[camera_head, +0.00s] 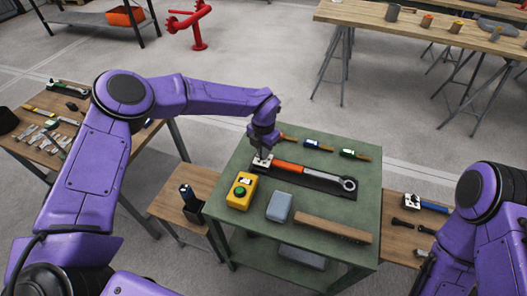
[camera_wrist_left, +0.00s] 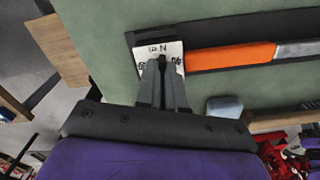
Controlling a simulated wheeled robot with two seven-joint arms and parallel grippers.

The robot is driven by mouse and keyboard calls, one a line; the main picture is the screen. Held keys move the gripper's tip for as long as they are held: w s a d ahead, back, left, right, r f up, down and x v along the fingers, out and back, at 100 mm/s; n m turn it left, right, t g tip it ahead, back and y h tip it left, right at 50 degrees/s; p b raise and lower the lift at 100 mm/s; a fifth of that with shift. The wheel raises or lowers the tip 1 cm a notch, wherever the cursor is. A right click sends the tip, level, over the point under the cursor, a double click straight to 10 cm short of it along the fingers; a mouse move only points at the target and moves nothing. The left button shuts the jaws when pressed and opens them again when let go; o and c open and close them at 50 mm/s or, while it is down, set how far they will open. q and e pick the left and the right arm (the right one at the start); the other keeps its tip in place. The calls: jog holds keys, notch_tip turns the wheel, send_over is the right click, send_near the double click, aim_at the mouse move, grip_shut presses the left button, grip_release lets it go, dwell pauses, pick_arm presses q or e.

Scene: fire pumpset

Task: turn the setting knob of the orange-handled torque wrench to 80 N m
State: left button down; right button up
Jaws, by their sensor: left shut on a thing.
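The orange-handled torque wrench (camera_head: 318,174) lies on a dark mat (camera_head: 342,187) on the green table, its ratchet head to the right. Its orange handle also shows in the left wrist view (camera_wrist_left: 230,57). At the handle's left end is a pale square dial plate (camera_wrist_left: 174,48) with dark markings; the setting is too small to read. My left gripper (camera_head: 263,157) reaches down from above at that end. In the left wrist view its fingers (camera_wrist_left: 160,65) are shut on the setting knob, which they largely hide. My right gripper is outside both views; only my right arm shows.
On the green table (camera_head: 240,165) are a yellow box with a green button (camera_head: 241,190), a grey-blue box (camera_head: 280,206), a wooden bar (camera_head: 333,228) and several small handled tools (camera_head: 311,144) behind the mat. Wooden benches with tools stand left and right.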

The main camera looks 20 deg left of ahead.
pick_arm(q)
jog(key=shift+m, duration=0.8)
jog(key=c, duration=1.2)
grip_release()
jog(key=shift+c, duration=0.2)
notch_tip(320, 180, up, 11)
jog(key=b, duration=0.2)
jog(key=shift+f, duration=0.2)
